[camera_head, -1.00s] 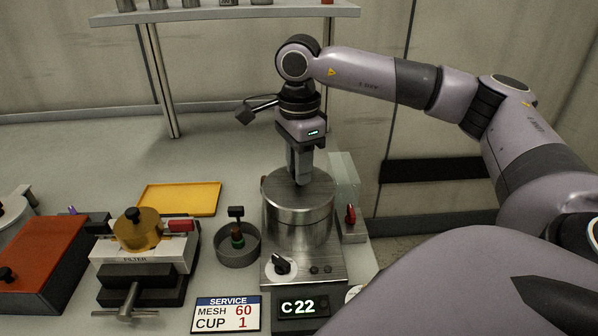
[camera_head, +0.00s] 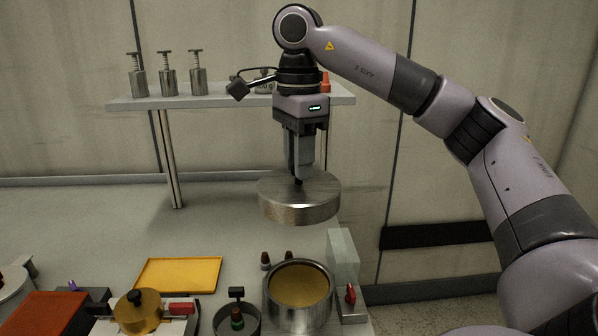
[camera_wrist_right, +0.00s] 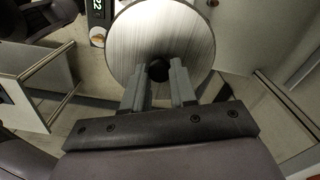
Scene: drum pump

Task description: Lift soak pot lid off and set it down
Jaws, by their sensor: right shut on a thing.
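The soak pot lid (camera_head: 299,204), a round brushed-metal disc with a thick rim, hangs level in the air above and slightly behind the pot. My right gripper (camera_head: 299,176) is shut on the lid's small dark knob. In the right wrist view, the lid (camera_wrist_right: 160,30) lies beyond the fingers (camera_wrist_right: 158,82), with the black knob (camera_wrist_right: 159,70) between their tips. The soak pot (camera_head: 298,322) stands open below, with a tan surface inside. The lid and pot are clearly apart. My left gripper is not in view.
A yellow tray (camera_head: 178,275) lies on the bench left of the pot. A small grey dish (camera_head: 222,329) and a brass-topped filter unit (camera_head: 139,308) stand nearby. A clear block (camera_head: 343,252) stands right of the pot. The shelf (camera_head: 221,101) carries several metal items. Bench behind the tray is bare.

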